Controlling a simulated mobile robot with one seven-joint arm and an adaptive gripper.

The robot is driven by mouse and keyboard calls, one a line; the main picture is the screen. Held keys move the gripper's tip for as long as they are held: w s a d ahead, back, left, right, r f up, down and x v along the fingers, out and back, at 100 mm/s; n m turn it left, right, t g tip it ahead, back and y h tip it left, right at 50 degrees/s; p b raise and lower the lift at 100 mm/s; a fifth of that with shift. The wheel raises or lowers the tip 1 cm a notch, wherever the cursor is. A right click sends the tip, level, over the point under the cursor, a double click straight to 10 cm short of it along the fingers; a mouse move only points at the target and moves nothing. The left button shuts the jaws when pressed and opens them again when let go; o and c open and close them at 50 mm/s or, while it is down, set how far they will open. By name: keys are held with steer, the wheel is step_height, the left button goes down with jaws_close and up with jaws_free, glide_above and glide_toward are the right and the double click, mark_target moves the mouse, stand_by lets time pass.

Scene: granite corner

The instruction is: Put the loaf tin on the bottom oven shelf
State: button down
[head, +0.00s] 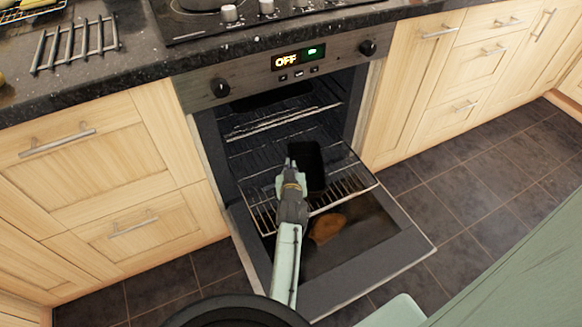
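The dark loaf tin (311,172) is inside the open oven (357,103), on or just above a wire shelf (352,184) that is drawn out over the lowered door. This is the lower of the two racks I can make out. My gripper (290,163) is at the tin's left side, with its fingertips close together near the rim. I cannot tell whether they grip the tin wall or only stand beside it. My gripper and arm hide part of the shelf and the tin's near left side.
The lowered oven door (375,250) extends toward me, with a brown patch or object (327,228) showing below the shelf. An upper rack (270,124) sits deeper inside. The control display reads OFF. A metal rack (77,45) lies on the counter (135,58). Tiled floor is clear at right.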

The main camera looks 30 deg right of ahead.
steer(key=c, duration=2.3)
jaws_free()
steer(key=shift+f, duration=0.15)
steer(key=o, duration=0.5)
steer(key=shift+r, duration=0.2)
